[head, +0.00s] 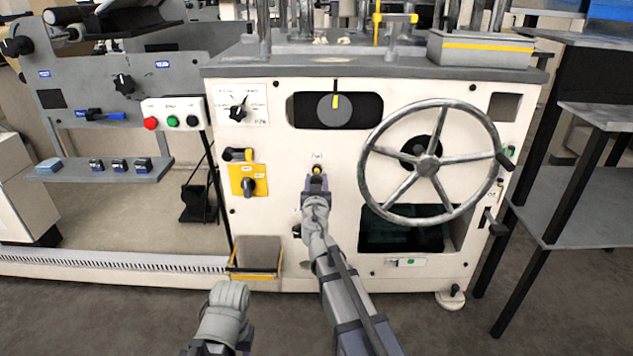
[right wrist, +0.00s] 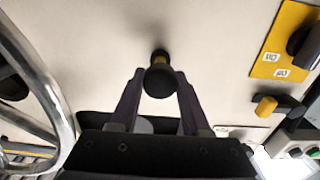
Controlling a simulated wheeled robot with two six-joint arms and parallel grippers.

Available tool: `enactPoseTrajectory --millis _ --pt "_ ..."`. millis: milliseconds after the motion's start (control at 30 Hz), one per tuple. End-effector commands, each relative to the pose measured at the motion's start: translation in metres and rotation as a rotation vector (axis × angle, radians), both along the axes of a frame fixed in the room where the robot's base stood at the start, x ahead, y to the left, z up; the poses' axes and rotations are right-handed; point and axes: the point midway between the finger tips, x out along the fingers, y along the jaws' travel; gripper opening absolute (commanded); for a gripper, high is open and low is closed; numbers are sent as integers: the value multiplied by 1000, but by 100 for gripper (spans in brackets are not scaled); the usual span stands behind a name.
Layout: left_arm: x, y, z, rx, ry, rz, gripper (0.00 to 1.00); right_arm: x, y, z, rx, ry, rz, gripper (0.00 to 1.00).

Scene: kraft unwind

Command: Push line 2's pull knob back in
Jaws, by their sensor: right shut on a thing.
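The pull knob (head: 317,169) sticks out of the white front panel of the machine, under a small label too small to read. In the right wrist view the knob (right wrist: 160,78) has a round black head and a yellow collar at its base by the panel. My right gripper (head: 317,181) points at the panel, and its two fingers (right wrist: 159,88) are closed on either side of the knob's head. The head view hides part of the knob behind the gripper. My left arm shows low in the head view, but its fingers do not show.
A large metal handwheel (head: 428,165) stands out right of the knob. A yellow switch plate (head: 248,181) with a black rotary handle is on the left. A black dial with a yellow pointer (head: 335,103) sits above. A yellow-edged bin (head: 256,258) is low left.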

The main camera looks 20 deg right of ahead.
Motion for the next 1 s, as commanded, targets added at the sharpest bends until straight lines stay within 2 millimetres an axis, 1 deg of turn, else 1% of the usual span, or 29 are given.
enactPoseTrajectory --millis 233,500,533,767,1000 --pt "0 0 0 0 0 0 50 33 -9 0 0 0 -1 0" --pt "0 0 0 0 0 0 50 34 -10 0 -1 0 -1 0" --pt "0 0 0 0 0 0 50 34 -10 0 -1 0 -1 48" --pt "0 0 0 0 0 0 50 34 -10 0 -1 0 0 74" --pt "0 0 0 0 0 0 50 33 -9 0 0 0 0 74"
